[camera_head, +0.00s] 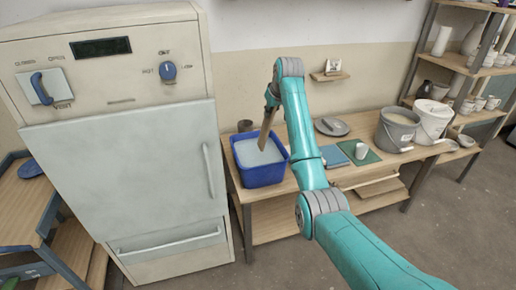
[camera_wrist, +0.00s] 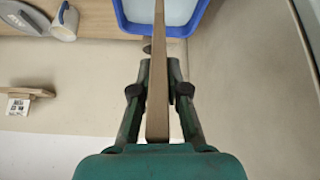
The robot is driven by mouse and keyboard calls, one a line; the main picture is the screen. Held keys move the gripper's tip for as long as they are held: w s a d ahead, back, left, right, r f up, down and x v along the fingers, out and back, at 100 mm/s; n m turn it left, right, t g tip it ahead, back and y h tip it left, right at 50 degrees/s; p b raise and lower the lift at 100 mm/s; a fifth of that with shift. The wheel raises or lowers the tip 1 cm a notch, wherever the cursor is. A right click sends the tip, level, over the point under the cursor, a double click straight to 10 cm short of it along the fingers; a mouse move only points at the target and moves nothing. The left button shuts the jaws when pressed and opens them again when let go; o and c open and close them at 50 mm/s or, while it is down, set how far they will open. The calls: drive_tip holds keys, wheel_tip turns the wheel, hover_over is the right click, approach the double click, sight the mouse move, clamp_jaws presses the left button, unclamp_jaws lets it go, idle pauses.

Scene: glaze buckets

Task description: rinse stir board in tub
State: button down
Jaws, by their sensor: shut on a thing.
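My gripper (camera_head: 272,97) is shut on the upper part of a long flat wooden stir board (camera_head: 267,125). In the wrist view the board (camera_wrist: 158,100) runs between my gripper's fingers (camera_wrist: 159,68) toward the tub. The blue tub (camera_head: 263,177) stands on the wooden table and holds pale liquid. Its rim also shows at the top of the wrist view (camera_wrist: 119,15). The board slants down over the tub, and its lower end meets the liquid in the head view. I cannot tell how deep it reaches.
A large cream cabinet (camera_head: 125,150) stands close left of the tub.

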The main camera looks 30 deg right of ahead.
drive_tip(key=shift+r, duration=0.15)
drive_tip(key=shift+r, duration=2.35)
